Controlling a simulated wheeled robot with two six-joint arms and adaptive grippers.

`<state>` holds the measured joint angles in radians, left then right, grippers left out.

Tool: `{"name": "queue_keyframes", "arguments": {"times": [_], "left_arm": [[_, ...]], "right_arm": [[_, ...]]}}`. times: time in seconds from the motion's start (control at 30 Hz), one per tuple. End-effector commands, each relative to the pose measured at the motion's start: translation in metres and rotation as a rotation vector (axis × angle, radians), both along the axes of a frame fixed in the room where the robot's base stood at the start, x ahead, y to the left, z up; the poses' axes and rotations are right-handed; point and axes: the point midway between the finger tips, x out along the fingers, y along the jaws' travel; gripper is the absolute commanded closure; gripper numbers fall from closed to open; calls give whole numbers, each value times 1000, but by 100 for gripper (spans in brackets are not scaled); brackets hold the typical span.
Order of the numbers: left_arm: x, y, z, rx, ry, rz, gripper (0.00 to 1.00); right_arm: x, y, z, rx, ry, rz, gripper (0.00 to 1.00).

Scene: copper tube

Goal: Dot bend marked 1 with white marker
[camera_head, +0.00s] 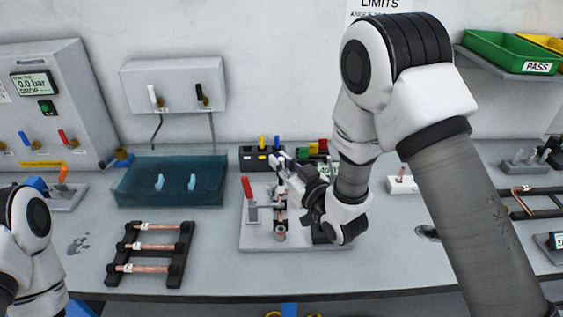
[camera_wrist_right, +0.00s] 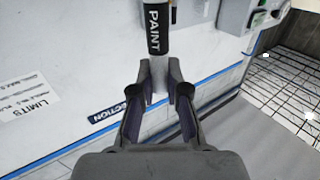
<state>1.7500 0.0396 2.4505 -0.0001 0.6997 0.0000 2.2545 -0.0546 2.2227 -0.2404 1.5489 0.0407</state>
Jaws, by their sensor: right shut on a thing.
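My right gripper (camera_head: 287,168) reaches over the grey fixture plate near the middle of the bench. In the right wrist view, my right gripper (camera_wrist_right: 160,88) is shut on a white marker (camera_wrist_right: 156,32) with a black band reading PAINT. A rack of straight copper tubes (camera_head: 150,246) with small white tags lies at the left; the tags are too small to read. A bent copper tube (camera_head: 521,204) lies on a dark rack at the far right. My left arm shows at the left edge, but its gripper is out of view.
The fixture plate (camera_head: 262,243) carries a red-handled clamp (camera_head: 248,190), partly hidden by my right arm. A blue water tank (camera_head: 170,181) stands left of it, with a test panel (camera_head: 52,105) behind. Bare bench lies between rack and plate.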

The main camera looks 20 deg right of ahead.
Motion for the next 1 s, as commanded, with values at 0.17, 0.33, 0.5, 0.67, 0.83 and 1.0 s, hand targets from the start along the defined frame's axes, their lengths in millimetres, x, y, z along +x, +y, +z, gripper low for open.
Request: {"name": "queue_keyframes", "arguments": {"times": [0.17,0.33,0.5,0.67,0.83,1.0], "left_arm": [[0,0,-20,0,-1,0,60],[0,0,-40,0,-1,0,60],[0,0,-54,0,-1,0,60],[0,0,-57,0,-1,0,60],[1,0,-56,0,-1,0,60],[0,0,-56,0,-1,0,60]], "right_arm": [[0,0,-22,0,1,0,100],[0,0,-43,0,1,0,100],[0,0,-59,0,1,0,100],[0,0,-62,0,1,0,100],[0,0,-61,0,1,0,100],[0,0,-61,0,1,0,100]]}}
